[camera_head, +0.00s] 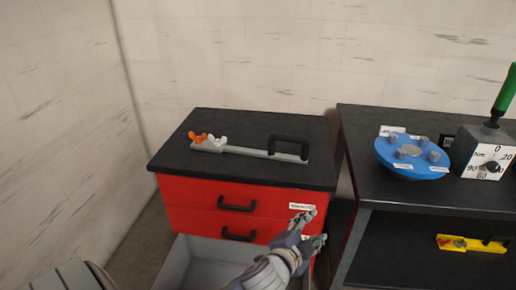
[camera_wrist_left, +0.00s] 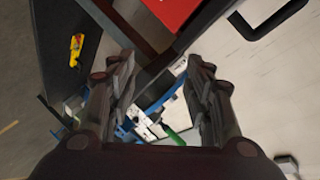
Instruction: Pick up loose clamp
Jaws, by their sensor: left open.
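A clamp with a grey bar, a black handle and orange and white wing-shaped ends (camera_head: 245,151) lies flat on the black top of the red drawer cabinet (camera_head: 178,157). A second, yellow clamp-like tool with a black handle (camera_head: 460,243) lies on the lower shelf at the right; a yellow piece also shows in the left wrist view (camera_wrist_left: 76,48). My left gripper (camera_head: 314,228) is open and empty in front of the cabinet's right side, lower than its top and apart from both tools. Its open fingers also show in the left wrist view (camera_wrist_left: 162,75). My right gripper is not visible.
The cabinet's lowest drawer (camera_head: 205,262) stands open, with grey inside. At the right, a black workbench (camera_head: 450,198) bears a blue round fixture (camera_head: 385,153), a torque-gauge box (camera_head: 468,160) and a green-handled tool (camera_head: 505,92). The cabinet top around the clamp is clear.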

